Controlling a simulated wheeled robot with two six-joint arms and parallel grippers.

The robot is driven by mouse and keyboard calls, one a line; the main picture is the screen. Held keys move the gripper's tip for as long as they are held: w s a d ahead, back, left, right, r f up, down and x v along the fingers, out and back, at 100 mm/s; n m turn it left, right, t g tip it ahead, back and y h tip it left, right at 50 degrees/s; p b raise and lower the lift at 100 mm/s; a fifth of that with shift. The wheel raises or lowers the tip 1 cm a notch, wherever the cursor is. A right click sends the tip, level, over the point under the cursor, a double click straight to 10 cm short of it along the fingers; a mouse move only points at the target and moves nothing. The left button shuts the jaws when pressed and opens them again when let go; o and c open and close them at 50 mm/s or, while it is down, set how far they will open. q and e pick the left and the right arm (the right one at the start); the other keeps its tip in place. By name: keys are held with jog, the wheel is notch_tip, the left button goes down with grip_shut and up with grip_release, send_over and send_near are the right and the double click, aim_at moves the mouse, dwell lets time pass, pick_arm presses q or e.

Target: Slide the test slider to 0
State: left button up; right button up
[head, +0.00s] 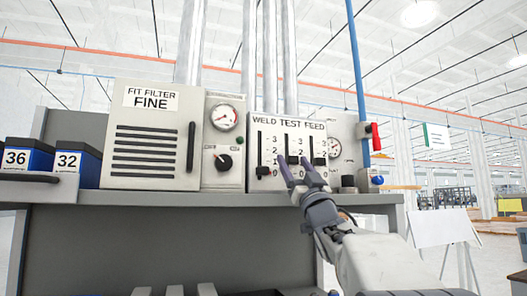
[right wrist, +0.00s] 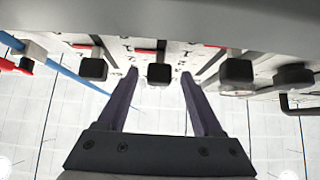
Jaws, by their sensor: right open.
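The weld/test/feed panel (head: 273,135) stands on the shelf and has three vertical slots with black slider knobs. The test slider knob (head: 293,160) is in the middle slot, in the lower part of its scale and higher than the weld knob (head: 263,171). My right gripper (head: 294,168) is open at the panel, one finger to each side of the test knob. In the right wrist view the test knob (right wrist: 159,72) sits between the two fingertips with gaps on both sides. Its exact scale reading is partly hidden by the fingers. My left gripper is not in view.
The feed knob (right wrist: 93,68) and the weld knob (right wrist: 236,71) flank the fingers closely. A filter box (head: 150,135), a dial gauge (head: 224,117) and a rotary knob (head: 223,162) are to the left. A red-handled valve (head: 376,137) is to the right. The shelf edge runs below.

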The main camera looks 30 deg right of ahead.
jog(key=shift+p+x, duration=0.35)
jog(key=shift+x, duration=0.7)
jog(key=shift+d+h, duration=0.1)
jog(key=shift+h, duration=0.2)
grip_shut()
dwell(0.4)
